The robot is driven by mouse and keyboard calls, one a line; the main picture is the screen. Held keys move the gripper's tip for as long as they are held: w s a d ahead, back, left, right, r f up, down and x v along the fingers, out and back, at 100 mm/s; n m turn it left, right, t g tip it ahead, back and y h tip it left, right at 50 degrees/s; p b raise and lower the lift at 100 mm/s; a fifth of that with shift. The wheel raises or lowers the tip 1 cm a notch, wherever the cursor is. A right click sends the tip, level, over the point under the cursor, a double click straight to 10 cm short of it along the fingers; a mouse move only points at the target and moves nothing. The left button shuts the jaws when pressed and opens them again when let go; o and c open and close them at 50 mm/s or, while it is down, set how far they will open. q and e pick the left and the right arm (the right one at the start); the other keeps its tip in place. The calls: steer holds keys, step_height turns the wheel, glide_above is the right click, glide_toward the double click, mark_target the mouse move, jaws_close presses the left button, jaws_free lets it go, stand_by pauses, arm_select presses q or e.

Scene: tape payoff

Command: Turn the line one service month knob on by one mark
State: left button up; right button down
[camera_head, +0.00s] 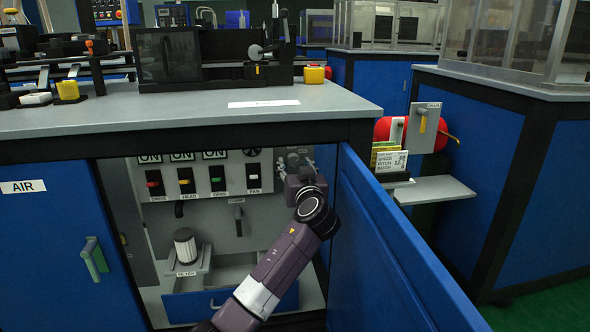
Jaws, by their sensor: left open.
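My left gripper (293,168) is inside the open cabinet, at the right end of its pale back panel (216,230). Its arm rises from the bottom of the picture. The fingers are small and point away from me, so their gap is hard to see. Small grey round fittings (292,157) show on the panel right at the fingertips. The service month knob cannot be told apart there; my gripper and wrist cover part of that area. I cannot tell whether the fingers touch anything. My right gripper is not in view.
Labelled switches, including a red one (153,178), line the panel left of my gripper. A filter (185,246) stands below, above an open drawer (226,303). The blue open door (393,249) bounds the right side. The grey worktop (191,115) lies above.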

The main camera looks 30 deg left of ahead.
arm_select(q)
steer(key=shift+w, duration=0.1)
steer(key=c, duration=1.1)
steer(key=shift+c, duration=0.2)
